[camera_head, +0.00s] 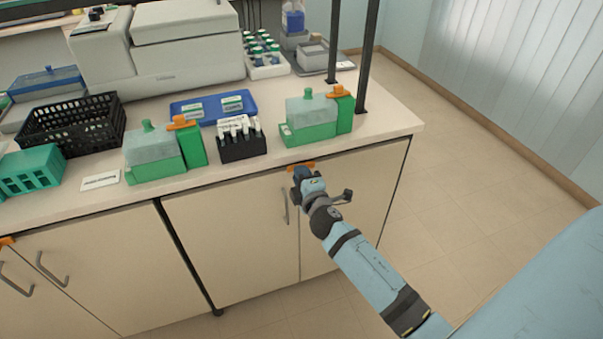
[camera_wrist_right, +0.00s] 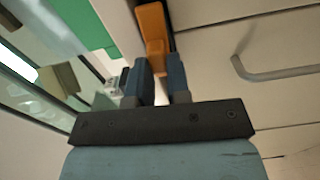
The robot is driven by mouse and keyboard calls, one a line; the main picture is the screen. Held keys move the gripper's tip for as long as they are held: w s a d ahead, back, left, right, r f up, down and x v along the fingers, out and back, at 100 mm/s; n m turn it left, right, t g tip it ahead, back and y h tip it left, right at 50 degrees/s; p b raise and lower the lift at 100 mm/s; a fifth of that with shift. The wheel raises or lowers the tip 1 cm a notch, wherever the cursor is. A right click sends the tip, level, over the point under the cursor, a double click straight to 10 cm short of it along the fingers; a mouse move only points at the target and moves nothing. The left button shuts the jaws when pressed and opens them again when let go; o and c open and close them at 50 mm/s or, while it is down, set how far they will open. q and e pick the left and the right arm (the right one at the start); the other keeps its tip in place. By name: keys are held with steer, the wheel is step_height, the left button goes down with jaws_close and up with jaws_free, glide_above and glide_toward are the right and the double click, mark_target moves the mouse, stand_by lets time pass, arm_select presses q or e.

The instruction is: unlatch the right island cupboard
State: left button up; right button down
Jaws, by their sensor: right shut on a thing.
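The right island cupboard (camera_head: 232,245) is closed, with two pale doors under the worktop. An orange latch (camera_head: 301,165) sits at the top of its doors, just below the worktop edge. My right gripper (camera_head: 300,177) is at this latch. In the right wrist view the orange latch (camera_wrist_right: 153,28) stands at the tips of my right gripper (camera_wrist_right: 161,72), whose fingers are shut on it. A metal door handle (camera_head: 285,206) is left of the gripper, and a handle (camera_wrist_right: 275,72) also shows in the wrist view. My left gripper is not in view.
Green staining boxes (camera_head: 312,130) and a black slide rack (camera_head: 242,148) stand near the worktop's front edge above the cupboard. Black posts (camera_head: 368,60) rise at the worktop's right end. The floor (camera_head: 470,175) to the right is clear.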

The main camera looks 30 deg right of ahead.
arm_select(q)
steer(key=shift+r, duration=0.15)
arm_select(e)
steer(key=shift+n, duration=0.5)
steer(key=c, duration=1.1)
jaws_free()
arm_select(q)
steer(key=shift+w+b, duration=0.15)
steer(key=shift+b, duration=0.4)
arm_select(e)
steer(key=v, duration=1.3)
steer(key=shift+s+a, duration=0.2)
steer(key=shift+s, duration=0.15)
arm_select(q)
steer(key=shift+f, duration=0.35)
